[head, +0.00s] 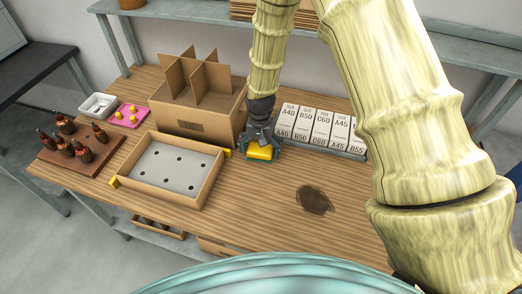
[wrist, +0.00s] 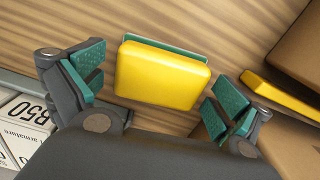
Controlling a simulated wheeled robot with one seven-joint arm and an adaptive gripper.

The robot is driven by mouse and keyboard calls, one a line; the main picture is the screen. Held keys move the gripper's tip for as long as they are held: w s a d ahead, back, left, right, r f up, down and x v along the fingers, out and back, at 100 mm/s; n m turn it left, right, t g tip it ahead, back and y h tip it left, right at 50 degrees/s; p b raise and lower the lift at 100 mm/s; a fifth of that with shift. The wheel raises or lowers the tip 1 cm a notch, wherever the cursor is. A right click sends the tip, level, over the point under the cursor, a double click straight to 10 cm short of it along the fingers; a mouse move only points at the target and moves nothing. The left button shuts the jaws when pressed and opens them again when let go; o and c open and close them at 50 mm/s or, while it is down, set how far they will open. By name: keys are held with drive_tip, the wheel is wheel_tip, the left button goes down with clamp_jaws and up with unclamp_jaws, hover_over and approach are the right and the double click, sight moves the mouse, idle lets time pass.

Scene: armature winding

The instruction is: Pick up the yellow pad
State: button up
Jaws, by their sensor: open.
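The yellow pad (head: 259,153) lies on the wooden table, to the right of the divided cardboard box. It has a green layer under its yellow top. In the wrist view the pad (wrist: 162,76) sits between the two open fingers of my gripper (wrist: 160,90), with a gap on each side. In the head view my gripper (head: 262,142) is right above and around the pad, pointing down, and partly hides it. The fingers have green pads on their inner faces. The gripper holds nothing.
A divided cardboard box (head: 229,117) stands left of the pad. A shallow tray with a grey holed insert (head: 212,176) lies nearer, left. A row of labelled boxes (head: 318,129) stands to the right. A dark stain (head: 315,199) marks the table, with clear wood around it.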

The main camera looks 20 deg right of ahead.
drive_tip(key=shift+f, duration=0.15)
drive_tip(key=c, duration=1)
drive_tip(key=shift+r+b, duration=0.5)
drive_tip(key=shift+r, duration=0.4)
drive_tip(key=shift+r+b, duration=0.4)
drive_tip(key=shift+r, duration=0.5)
drive_tip(key=s+d+b, duration=0.1)
drive_tip(key=s+d, duration=0.1)
drive_tip(key=s, duration=0.3)
drive_tip(key=s+d+r+b, duration=0.1)
drive_tip(key=s+d, duration=0.1)
drive_tip(key=s, duration=0.2)
drive_tip(key=s+d+b, duration=0.1)
drive_tip(key=s+d, duration=0.1)
drive_tip(key=s, duration=0.3)
drive_tip(key=shift+s+d+r+b, duration=0.2)
drive_tip(key=shift+s+r+b, duration=0.05)
drive_tip(key=shift+s+b, duration=0.15)
